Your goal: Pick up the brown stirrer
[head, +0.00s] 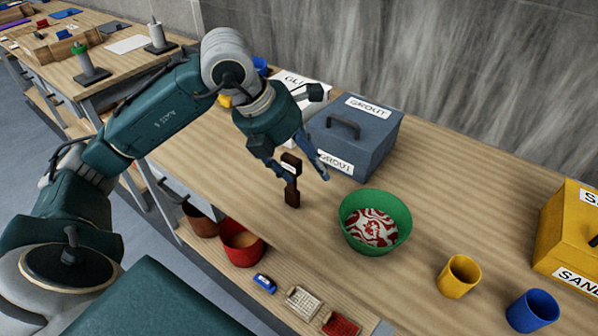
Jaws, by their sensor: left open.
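The brown stirrer (292,193) stands upright on the wooden table, dark brown with a wider top part. My left gripper (302,176) is open, with one finger on each side of the stirrer's upper part. Its fingers point down toward the table. I cannot tell whether either finger touches the stirrer. My right gripper is not in view.
A green bowl (404,232) with red and white contents stands just right of the stirrer. A blue-grey GROUT box (378,138) stands behind the gripper. A yellow cup (459,277), a blue cup (532,311) and a yellow SAND box (570,232) are at right.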

